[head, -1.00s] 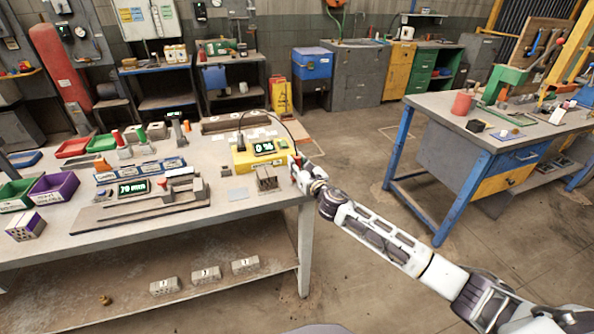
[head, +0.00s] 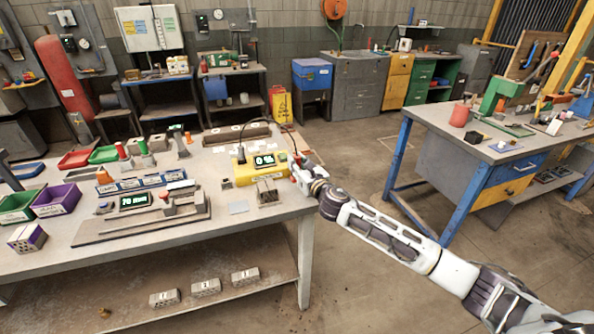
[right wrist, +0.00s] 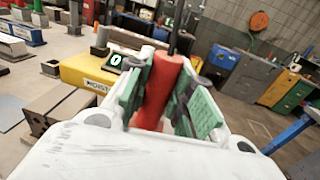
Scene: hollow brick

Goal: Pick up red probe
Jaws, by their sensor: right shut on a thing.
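The red probe (right wrist: 162,88) stands between the green-padded fingers of my right gripper (right wrist: 160,100) in the right wrist view. The fingers are shut on it, and a dark cable or stem rises from its top. In the head view, my right gripper (head: 297,167) is at the right end of the workbench, beside the yellow meter (head: 243,177). The probe is mostly hidden by the gripper there. The meter's display (head: 264,160) reads 0 %, and a black cable arches from the meter toward the gripper. My left gripper does not show clearly in either view.
A grey hollow block (head: 267,191) stands on the workbench (head: 240,222) in front of the meter. A gauge with a display (head: 135,202) and coloured bins lie further left. A second table (head: 480,140) stands right, across open floor.

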